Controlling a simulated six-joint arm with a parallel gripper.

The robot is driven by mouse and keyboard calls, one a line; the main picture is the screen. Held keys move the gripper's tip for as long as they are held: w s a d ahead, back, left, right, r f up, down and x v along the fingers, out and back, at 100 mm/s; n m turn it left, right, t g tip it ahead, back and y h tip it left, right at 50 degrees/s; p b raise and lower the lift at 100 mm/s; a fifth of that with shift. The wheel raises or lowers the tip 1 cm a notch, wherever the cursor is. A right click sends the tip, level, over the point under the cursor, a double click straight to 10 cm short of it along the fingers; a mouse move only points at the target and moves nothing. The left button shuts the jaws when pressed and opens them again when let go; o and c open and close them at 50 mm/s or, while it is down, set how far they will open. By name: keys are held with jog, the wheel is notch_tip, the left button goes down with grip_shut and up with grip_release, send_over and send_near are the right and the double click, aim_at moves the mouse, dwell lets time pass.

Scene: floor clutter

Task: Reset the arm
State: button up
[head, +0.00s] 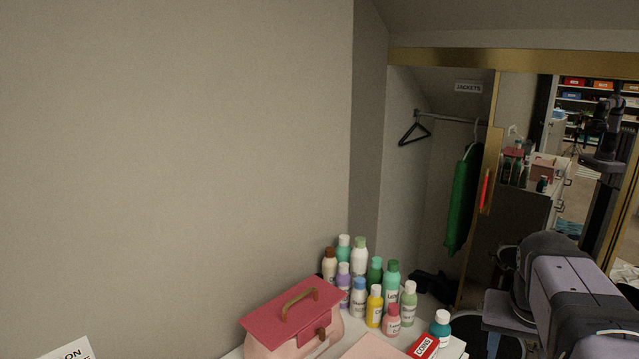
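Part of my arm (580,295), grey and dark, fills the lower right of the head view. It is beside the right end of a white surface (455,348) that holds bottles and a pink case. My gripper does not show in this view, so I cannot see its fingers or anything in them.
A pink case (300,335) with a red lid and several bottles (360,255) crowd the surface, with a red box (425,346) at its front. Behind are an open closet with a green garment (462,205) and a gold-framed mirror door (492,150). A plain wall (170,150) fills the left.

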jog(key=s+a+f+n+g+y+b, duration=0.15)
jog(key=s+a+f+b, duration=0.25)
jog(key=a+f, duration=0.5)
jog(key=s+a+f+n+g+y+b, duration=0.1)
jog(key=s+a+f+n+b, duration=0.25)
jog(key=f, duration=0.95)
jog(key=s+a+f+n+g+y+b, duration=0.1)
jog(key=s+a+f+b, duration=0.35)
jog(key=a+f, duration=0.5)
notch_tip(320, 180, up, 14)
jog(key=d+p, duration=0.2)
jog(key=p, duration=1.4)
jog(key=shift+w, duration=0.35)
jog(key=shift+d, duration=0.1)
